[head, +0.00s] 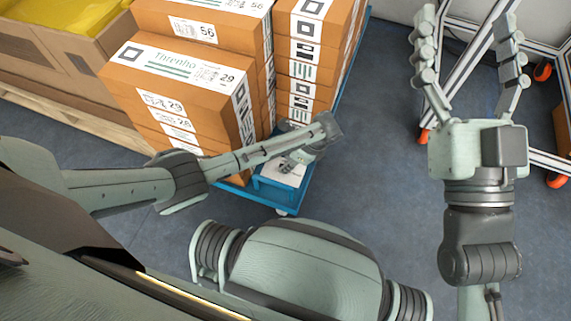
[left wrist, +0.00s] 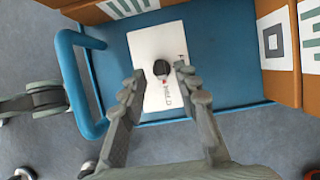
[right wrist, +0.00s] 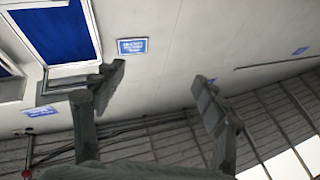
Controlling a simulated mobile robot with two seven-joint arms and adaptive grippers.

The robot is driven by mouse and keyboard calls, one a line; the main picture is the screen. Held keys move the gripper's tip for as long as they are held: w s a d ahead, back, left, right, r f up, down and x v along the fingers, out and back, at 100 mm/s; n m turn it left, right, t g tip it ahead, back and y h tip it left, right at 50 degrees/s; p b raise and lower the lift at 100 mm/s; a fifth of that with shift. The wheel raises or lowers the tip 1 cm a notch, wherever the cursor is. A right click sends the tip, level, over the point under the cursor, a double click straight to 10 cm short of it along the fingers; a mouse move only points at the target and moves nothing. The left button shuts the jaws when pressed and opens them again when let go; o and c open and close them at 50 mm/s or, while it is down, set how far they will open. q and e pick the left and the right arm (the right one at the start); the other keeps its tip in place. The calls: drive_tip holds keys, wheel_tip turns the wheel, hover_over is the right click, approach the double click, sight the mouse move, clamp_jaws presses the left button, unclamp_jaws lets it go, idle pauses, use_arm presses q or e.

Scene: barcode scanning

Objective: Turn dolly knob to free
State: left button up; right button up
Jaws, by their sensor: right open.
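The dolly (head: 263,187) is a blue platform loaded with boxes, with a looped blue handle (left wrist: 70,85) in the left wrist view. A white label plate (left wrist: 150,45) on it carries a small dark round knob (left wrist: 161,68). Lettering on the plate is partly readable, with "HOLD" apparently below the knob; the knob's setting is too small to tell. My left gripper (left wrist: 162,82) is open, its fingertips on either side of the knob and apart from it in the picture. In the head view the left gripper (head: 298,158) hides the knob. My right gripper (head: 466,28) is open, empty and raised.
Stacked orange boxes (head: 175,70) stand on the dolly close to my left gripper. A cardboard bin with yellow lining (head: 62,25) stands at the far left. A metal frame on orange-wheeled casters (head: 543,71) is at the right. The grey floor (head: 375,150) between is clear.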

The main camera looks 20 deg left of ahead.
use_arm(q)
drive_tip(key=shift+x, duration=1.15)
use_arm(e)
drive_tip(key=shift+s+d+r+t, duration=0.15)
drive_tip(key=shift+d+r+t, duration=0.05)
drive_tip(key=shift+r+t, duration=0.2)
drive_tip(key=shift+s+d+r+t, duration=0.15)
drive_tip(key=shift+r+t, duration=0.15)
drive_tip(key=shift+r, duration=0.1)
use_arm(q)
clamp_jaws()
